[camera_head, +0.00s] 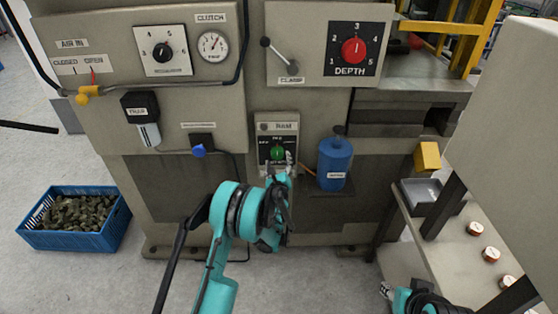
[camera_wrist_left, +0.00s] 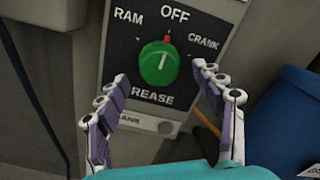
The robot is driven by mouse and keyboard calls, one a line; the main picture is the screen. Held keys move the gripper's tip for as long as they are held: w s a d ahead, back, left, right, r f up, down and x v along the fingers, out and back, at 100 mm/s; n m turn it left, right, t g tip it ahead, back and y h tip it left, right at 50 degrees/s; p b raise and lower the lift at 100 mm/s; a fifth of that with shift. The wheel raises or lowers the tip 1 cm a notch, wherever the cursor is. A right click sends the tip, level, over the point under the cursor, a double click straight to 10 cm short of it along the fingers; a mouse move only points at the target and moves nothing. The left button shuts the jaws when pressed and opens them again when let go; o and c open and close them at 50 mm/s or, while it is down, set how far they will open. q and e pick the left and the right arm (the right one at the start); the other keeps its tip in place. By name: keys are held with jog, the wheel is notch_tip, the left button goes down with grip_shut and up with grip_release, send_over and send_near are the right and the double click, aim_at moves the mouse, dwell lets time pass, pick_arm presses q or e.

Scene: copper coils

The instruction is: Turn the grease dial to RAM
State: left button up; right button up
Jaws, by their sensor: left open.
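The green grease dial (camera_wrist_left: 159,63) is on a black plate (camera_wrist_left: 203,18) marked RAM at left, OFF at top and CRANK at right. Its red pointer mark (camera_wrist_left: 167,39) is at OFF. The dial also shows in the head view (camera_head: 277,153), low on the machine's front. My left gripper (camera_wrist_left: 160,80) is open, its fingers apart below and to either side of the dial, with nothing between them. In the head view my left gripper (camera_head: 284,168) is just in front of the panel and covers part of it. My right gripper (camera_head: 386,291) shows only partly at the bottom.
A blue bottle (camera_head: 334,165) stands just right of the grease panel. A filter (camera_head: 145,120) and a blue-knobbed valve (camera_head: 200,148) are at left. A blue crate (camera_head: 75,243) of dark pieces is on the floor. A bench (camera_head: 455,262) with small copper coils is at right.

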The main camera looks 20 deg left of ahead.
pick_arm(q)
jog(key=shift+x, duration=1.15)
jog(key=c, duration=1.2)
jog(key=shift+o, duration=0.2)
jog(key=shift+n, duration=0.3)
jog(key=n, duration=0.5)
jog(key=shift+r, duration=0.1)
jog(key=n, duration=0.6)
jog(key=shift+n, duration=0.3)
jog(key=o, duration=1.2)
jog(key=shift+c, duration=0.2)
